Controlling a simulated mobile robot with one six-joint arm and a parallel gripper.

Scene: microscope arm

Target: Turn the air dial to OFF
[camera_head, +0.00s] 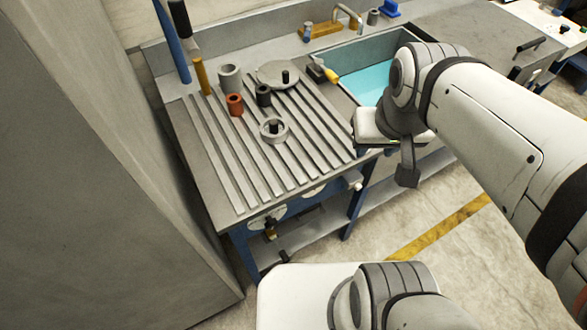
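Below the front edge of the bench, two pale round plates show, a left one (266,214) and a right one (314,188). Both are partly cut off by the bench top. A small dark and yellowish fitting (270,231) sits by the left plate, and a pale knob-like fitting (354,180) is at the right end. I cannot tell which is the air dial, and no label or setting can be read.
The ribbed bench top (215,170) holds a grey cup (230,78), a red-brown cup (235,104), a ring (273,130) and a lidded disc (284,74). A blue-lined sink (368,83) is behind my wrist. A grey wall (90,130) stands at left; floor shows in front.

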